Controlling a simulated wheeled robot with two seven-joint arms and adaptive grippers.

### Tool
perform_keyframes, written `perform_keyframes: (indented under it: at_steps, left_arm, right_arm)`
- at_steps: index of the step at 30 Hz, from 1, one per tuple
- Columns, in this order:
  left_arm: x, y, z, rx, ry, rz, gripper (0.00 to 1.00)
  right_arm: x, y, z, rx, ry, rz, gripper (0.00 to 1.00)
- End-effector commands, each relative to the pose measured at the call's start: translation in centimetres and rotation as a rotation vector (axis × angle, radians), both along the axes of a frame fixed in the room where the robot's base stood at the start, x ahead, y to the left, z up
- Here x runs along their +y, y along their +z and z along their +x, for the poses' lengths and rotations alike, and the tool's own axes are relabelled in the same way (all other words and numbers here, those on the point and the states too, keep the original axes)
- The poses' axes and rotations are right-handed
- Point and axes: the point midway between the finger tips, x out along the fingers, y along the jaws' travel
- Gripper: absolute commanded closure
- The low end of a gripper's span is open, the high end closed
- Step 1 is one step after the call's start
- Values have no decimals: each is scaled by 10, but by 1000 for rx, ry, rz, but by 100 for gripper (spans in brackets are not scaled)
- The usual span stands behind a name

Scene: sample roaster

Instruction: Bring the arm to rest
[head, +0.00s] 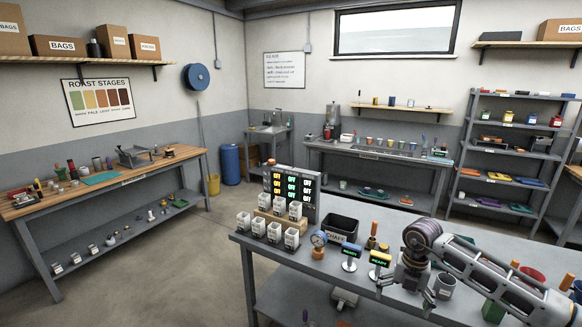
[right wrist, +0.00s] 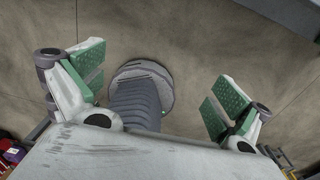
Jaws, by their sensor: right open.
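My right arm comes in from the right in the head view and reaches over the grey bench. Its gripper (head: 407,285) hangs at the wrist over the bench's right part, beside a grey cup (head: 444,286). In the right wrist view the two green-padded fingers of the right gripper (right wrist: 164,92) stand wide apart with nothing between them. Below them that view shows the concrete floor and part of my own base and column. Whether the gripper touches the bench cannot be told. My left gripper does not show.
The near bench (head: 285,262) holds white cups (head: 273,232), a display panel (head: 291,190), a black bin (head: 342,228), a round gauge (head: 319,240) and two small signs (head: 379,260). A green block (head: 493,311) stands under my right forearm. Open floor (head: 170,262) lies to the left.

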Motion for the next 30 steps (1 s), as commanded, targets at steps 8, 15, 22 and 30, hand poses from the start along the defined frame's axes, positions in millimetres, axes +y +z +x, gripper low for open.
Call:
perform_keyframes:
  at_steps: [8, 15, 22, 30]
  left_arm:
    - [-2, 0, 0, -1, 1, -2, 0]
    - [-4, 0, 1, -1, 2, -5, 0]
    - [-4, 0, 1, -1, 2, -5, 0]
    - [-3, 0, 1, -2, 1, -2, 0]
  right_arm:
    - [21, -15, 2, 16, 14, 101, 0]
    - [52, -34, 5, 30, 24, 257, 0]
    - [98, -60, 11, 38, 3, 507, 0]
    - [153, -93, 30, -1, -144, 891, 0]
